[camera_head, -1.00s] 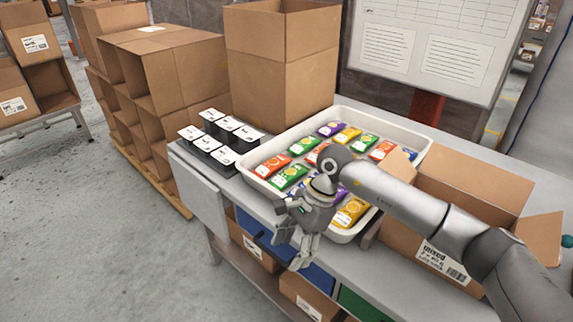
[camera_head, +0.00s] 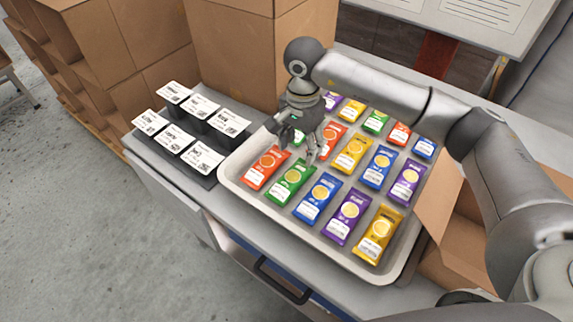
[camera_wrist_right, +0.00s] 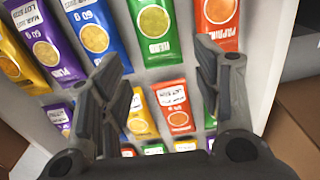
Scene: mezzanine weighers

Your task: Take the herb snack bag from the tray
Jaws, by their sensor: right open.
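Green herb snack bags lie among other coloured bags in the white tray (camera_head: 233,182). One green bag (camera_head: 290,181) is in the front row, between an orange-red and a blue bag. In the wrist view this green bag (camera_wrist_right: 155,30) shows a "HERB" label, above the space between the fingers. Another green bag (camera_head: 375,121) lies in the back row; a bit of green also shows behind my fingers. My right gripper (camera_head: 301,146) is open and empty above the tray's left part, pointing down; its fingers (camera_wrist_right: 164,88) are spread in the wrist view. My left gripper is out of view.
Several black boxes with white labels (camera_head: 204,159) stand left of the tray. A tall carton (camera_head: 235,50) stands behind it. An open carton (camera_head: 440,205) is close on the tray's right. Blue, purple, yellow and orange-red bags lie close around the green ones.

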